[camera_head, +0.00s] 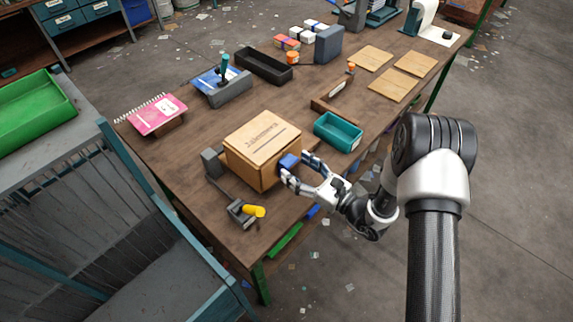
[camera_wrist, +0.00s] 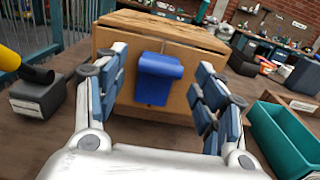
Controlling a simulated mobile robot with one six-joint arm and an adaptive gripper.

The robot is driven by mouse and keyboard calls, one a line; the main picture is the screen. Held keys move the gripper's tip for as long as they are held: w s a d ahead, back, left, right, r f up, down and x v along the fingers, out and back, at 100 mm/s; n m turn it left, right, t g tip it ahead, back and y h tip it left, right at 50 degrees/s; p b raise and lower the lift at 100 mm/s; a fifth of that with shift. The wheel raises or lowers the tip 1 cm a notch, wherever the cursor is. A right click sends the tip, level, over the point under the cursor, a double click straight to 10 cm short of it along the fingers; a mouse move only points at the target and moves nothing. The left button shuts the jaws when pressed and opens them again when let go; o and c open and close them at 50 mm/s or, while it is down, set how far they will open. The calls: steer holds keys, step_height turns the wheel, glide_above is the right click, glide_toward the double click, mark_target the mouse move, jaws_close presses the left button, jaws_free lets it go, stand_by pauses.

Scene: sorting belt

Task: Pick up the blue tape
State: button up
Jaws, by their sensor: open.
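The blue tape (camera_head: 289,161) is a small blue piece at the front face of a cardboard box (camera_head: 258,133) on the brown table. In the wrist view the blue tape (camera_wrist: 157,78) sits against the box face (camera_wrist: 120,75), between my fingers but apart from them. My gripper (camera_head: 300,168) is open in front of the box. In the wrist view my gripper (camera_wrist: 160,95) has one finger on each side of the tape, with gaps on both sides. Whether the tape is fixed to the box or only rests against it, I cannot tell.
A teal bin (camera_head: 338,132) stands right of the box and shows at the wrist view's right (camera_wrist: 285,140). Cardboard sheets (camera_head: 393,85), a pink notebook (camera_head: 157,114) and a black tray (camera_head: 263,67) lie farther back.

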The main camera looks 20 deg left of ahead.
steer(key=x, duration=0.2)
steer(key=shift+w+a, duration=0.1)
steer(key=shift+a, duration=0.15)
steer(key=shift+c, duration=0.5)
steer(key=c, duration=0.7)
step_height(320, 180, up, 20)
steer(key=p, duration=0.5)
steer(key=shift+p, duration=0.3)
